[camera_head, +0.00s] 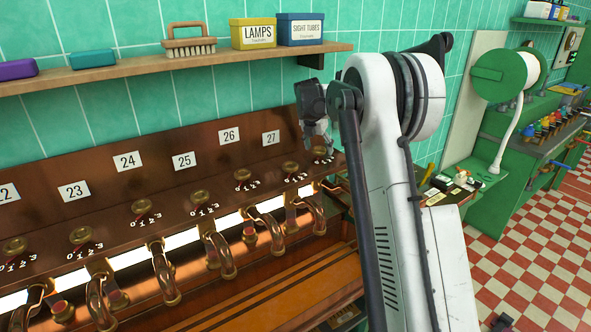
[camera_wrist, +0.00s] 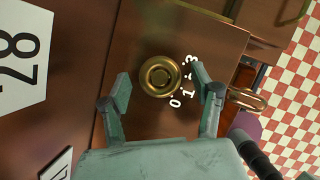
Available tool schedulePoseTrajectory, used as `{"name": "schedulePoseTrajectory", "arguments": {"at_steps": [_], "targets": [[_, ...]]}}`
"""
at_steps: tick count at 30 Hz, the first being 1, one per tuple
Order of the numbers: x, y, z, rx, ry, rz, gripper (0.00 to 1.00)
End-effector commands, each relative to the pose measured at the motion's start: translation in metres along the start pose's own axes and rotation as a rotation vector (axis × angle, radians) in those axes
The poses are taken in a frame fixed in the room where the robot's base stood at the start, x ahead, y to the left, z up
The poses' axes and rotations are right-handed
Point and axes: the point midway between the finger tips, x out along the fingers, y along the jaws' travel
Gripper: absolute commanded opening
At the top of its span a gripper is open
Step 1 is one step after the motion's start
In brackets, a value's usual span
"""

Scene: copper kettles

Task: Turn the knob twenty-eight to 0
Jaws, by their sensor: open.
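Knob twenty-eight is a round brass knob (camera_wrist: 160,76) on the copper panel, in the middle of the wrist view. Its white 28 plate (camera_wrist: 22,58) is partly cut off at the left edge. Digits 0, 1 and 3 read beside the knob; the mark between 1 and 3 is unclear, and I cannot tell the setting. My gripper (camera_wrist: 161,84) is open, with one finger on each side of the knob and visible gaps. In the head view my gripper (camera_head: 315,128) is over the right end of the panel, above the knob (camera_head: 320,153), and hides its plate.
Similar numbered knobs, including the 27 knob (camera_head: 290,168), run leftward along the panel. Curved copper pipes (camera_head: 218,255) stick out below them. A shelf (camera_head: 180,68) with boxes and a brush hangs above. A green machine stands to the right over a checkered floor (camera_head: 530,260).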

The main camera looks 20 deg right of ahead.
Motion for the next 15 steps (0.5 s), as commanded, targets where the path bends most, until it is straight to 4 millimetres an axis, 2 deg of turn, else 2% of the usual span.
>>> {"name": "schedulePoseTrajectory", "arguments": {"at_steps": [1,8,15], "targets": [[-0.012,0.001,0.000,0.005,0.000,-0.002,0.61],[-0.050,0.001,-0.004,0.007,0.000,-0.003,0.61],[-0.066,0.001,-0.042,0.007,0.000,-0.003,0.61]]}}
